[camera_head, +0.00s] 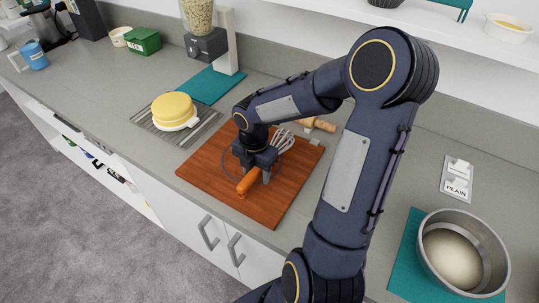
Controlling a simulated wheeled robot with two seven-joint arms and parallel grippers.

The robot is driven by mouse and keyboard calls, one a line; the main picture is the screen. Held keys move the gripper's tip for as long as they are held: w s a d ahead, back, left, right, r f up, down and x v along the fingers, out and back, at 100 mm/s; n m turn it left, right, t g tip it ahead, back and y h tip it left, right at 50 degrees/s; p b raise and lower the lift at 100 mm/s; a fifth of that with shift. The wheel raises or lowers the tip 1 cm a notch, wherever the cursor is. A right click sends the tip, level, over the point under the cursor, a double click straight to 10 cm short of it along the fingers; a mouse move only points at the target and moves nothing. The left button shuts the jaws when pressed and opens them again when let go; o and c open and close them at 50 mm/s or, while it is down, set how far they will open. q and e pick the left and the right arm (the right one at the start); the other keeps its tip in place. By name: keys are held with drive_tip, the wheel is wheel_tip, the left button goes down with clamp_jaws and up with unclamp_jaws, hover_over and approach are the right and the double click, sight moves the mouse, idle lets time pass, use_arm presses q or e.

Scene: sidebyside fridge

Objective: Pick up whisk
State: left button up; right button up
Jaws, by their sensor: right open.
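The whisk lies on the reddish-brown wooden board (205,171), with its orange handle (247,181) toward the front and its wire loops (283,141) toward the back right. My right gripper (257,172) points down over the whisk, with its fingers around the upper part of the handle. The gripper is open, and its body hides the middle of the whisk. I cannot tell whether a finger touches the handle. My left gripper is not in view.
A rolling pin (318,124) lies behind the board, partly hidden by my arm. A yellow cake (174,108) sits on a rack to the left. A metal bowl (493,240) stands on a teal mat at right. A grain dispenser (207,45) stands at the back.

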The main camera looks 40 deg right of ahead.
clamp_jaws()
idle(0.3)
drive_tip(key=shift+r, duration=0.15)
drive_tip(key=shift+r, duration=0.25)
wheel_tip(320, 180, up, 2)
drive_tip(key=shift+r, duration=0.1)
drive_tip(key=a+r, duration=0.1)
drive_tip(key=r, duration=0.1)
drive_tip(key=s+a+r, duration=0.1)
drive_tip(key=a+r, duration=0.2)
drive_tip(key=r, duration=0.1)
drive_tip(key=shift+s+a, duration=0.15)
drive_tip(key=shift+a, duration=0.2)
drive_tip(key=s+a+r+b, duration=0.2)
drive_tip(key=a+r, duration=0.2)
drive_tip(key=a, duration=0.4)
drive_tip(key=shift+s+a, duration=0.3)
drive_tip(key=shift+a, duration=0.1)
